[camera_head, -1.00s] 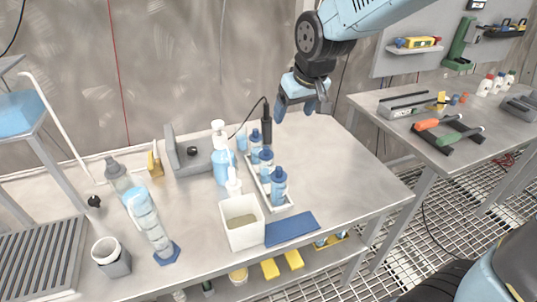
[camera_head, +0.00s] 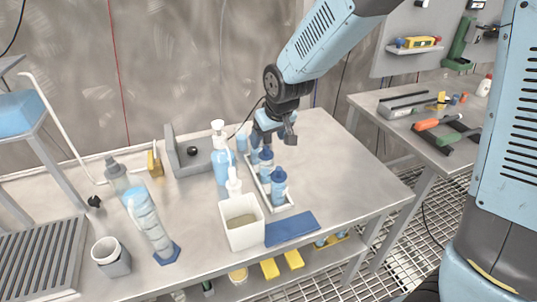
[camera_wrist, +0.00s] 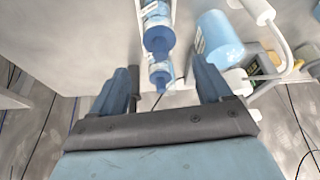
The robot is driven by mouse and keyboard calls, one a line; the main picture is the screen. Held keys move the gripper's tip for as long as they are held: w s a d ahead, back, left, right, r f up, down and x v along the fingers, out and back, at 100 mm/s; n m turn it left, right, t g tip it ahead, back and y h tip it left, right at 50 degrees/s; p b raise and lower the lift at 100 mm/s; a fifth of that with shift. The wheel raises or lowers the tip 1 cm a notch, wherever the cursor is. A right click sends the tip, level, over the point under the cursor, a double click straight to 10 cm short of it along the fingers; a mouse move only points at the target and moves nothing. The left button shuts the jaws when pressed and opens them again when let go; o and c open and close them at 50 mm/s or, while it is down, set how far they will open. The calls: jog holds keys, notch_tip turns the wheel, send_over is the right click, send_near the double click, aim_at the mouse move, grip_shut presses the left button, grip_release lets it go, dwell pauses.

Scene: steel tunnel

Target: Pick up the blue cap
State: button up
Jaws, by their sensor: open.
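Blue-capped bottles stand in a row in a narrow white tray (camera_head: 284,208) on the bench. The front blue cap (camera_head: 278,172) and the middle blue cap (camera_head: 266,153) show in the head view. The rear bottle is mostly hidden behind my gripper (camera_head: 273,137), which points down over the back of the row. In the wrist view my gripper (camera_wrist: 165,85) is open and empty. A small blue cap (camera_wrist: 161,79) shows in the gap between its fingers, and a larger blue cap (camera_wrist: 159,39) lies beyond. I cannot tell how far the fingers are from the cap.
A blue pump bottle (camera_head: 222,165) stands left of the tray. A white square container (camera_head: 241,236) and a blue pad (camera_head: 291,228) lie in front. A grey angled bracket (camera_head: 190,160) is behind. The bench right of the tray is clear.

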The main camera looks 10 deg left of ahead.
aim_at(266, 147)
jog(key=shift+s+x, duration=0.1)
jog(key=shift+x, duration=1.25)
jog(key=shift+s+x, duration=0.15)
jog(key=shift+x, duration=1.2)
jog(key=shift+d+f, duration=0.1)
jog(key=shift+d, duration=0.05)
jog(key=c, duration=1.1)
jog(key=shift+r, duration=0.45)
notch_tip(266, 147, up, 3)
jog(key=shift+f, duration=0.15)
jog(key=s+d+r, duration=0.3)
jog(key=d+r, duration=0.6)
jog(key=d, duration=0.4)
jog(key=shift+s+d+r, duration=0.25)
jog(key=shift+d, duration=0.05)
